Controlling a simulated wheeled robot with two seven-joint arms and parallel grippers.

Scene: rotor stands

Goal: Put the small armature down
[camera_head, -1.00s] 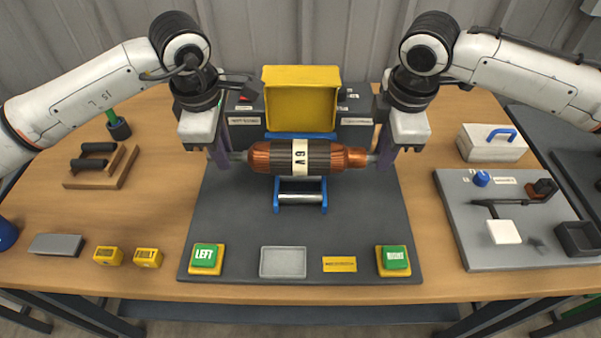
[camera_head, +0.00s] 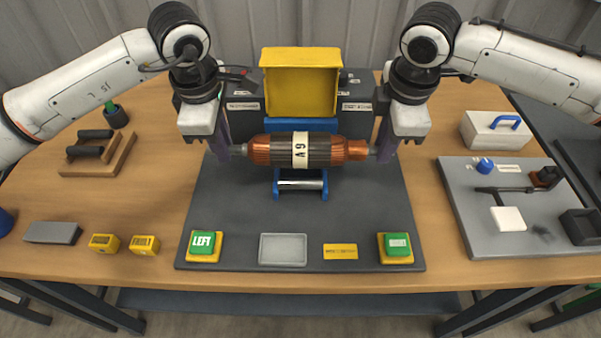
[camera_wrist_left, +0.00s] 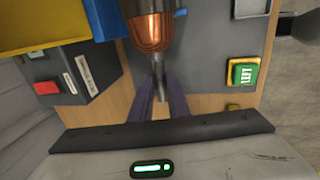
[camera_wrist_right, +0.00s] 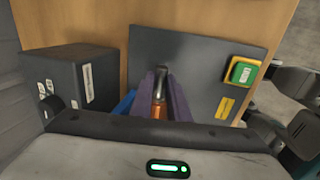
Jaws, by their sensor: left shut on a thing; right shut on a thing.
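The armature (camera_head: 322,151) has copper windings, a dark core and a white band marked A9. It hangs level, its shaft running left to right. My left gripper (camera_head: 226,150) is shut on the left shaft end; the left wrist view shows the fingers around the shaft below the copper winding (camera_wrist_left: 150,30). My right gripper (camera_head: 384,152) is shut on the right shaft end; in the right wrist view the copper part (camera_wrist_right: 158,112) shows between the fingers. A blue stand with a silver roller (camera_head: 301,185) is below and in front of the armature, partly hidden. I cannot tell whether they touch.
A yellow bin (camera_head: 300,82) stands behind the armature. The dark grey mat (camera_head: 230,215) holds the green LEFT button (camera_head: 203,242), a second green button (camera_head: 397,244) and a shallow grey tray (camera_head: 283,249). A grey board (camera_head: 470,225) with small parts lies at the right.

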